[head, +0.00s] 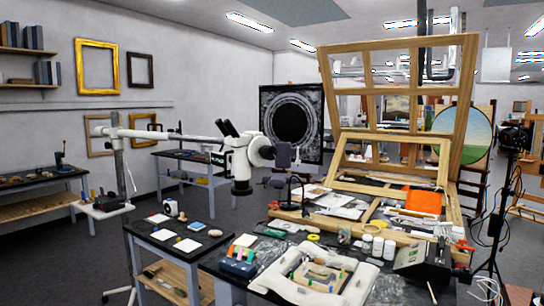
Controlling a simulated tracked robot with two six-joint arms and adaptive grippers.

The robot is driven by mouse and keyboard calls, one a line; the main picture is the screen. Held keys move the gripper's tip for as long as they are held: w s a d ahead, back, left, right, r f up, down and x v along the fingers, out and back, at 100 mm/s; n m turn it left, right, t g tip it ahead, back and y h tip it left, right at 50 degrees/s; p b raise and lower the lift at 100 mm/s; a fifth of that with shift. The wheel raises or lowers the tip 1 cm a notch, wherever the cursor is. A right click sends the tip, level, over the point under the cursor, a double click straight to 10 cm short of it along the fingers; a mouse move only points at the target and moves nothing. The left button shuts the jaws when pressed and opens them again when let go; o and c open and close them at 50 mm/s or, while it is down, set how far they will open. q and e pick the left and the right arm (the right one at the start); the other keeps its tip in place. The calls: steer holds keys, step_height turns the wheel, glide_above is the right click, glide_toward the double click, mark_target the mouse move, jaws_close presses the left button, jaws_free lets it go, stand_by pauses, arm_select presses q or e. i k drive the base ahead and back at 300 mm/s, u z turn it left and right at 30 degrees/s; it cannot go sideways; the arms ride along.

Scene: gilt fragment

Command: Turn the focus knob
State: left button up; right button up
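A white stereo microscope (239,160) with two black eyepieces (227,128) hangs from a long horizontal boom (165,134) on a stand at the left. A dark round part (267,152) on the right side of the microscope head looks like the focus knob, but it is too small to tell for sure. A grey blocky part (285,155) shows just right of it; I cannot tell if it touches the microscope. Neither of my grippers shows in the head view.
A black worktable holds a pale cushioned support (318,274) with a gilt fragment, several jars and tools. A large wooden frame (396,105) stands behind at the right. A small side table (180,240) with sample cards is at left. Grey floor is open further left.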

mark_target(269, 152)
steer(key=z, duration=0.1)
steer(key=i, duration=1)
steer(key=u, duration=0.1)
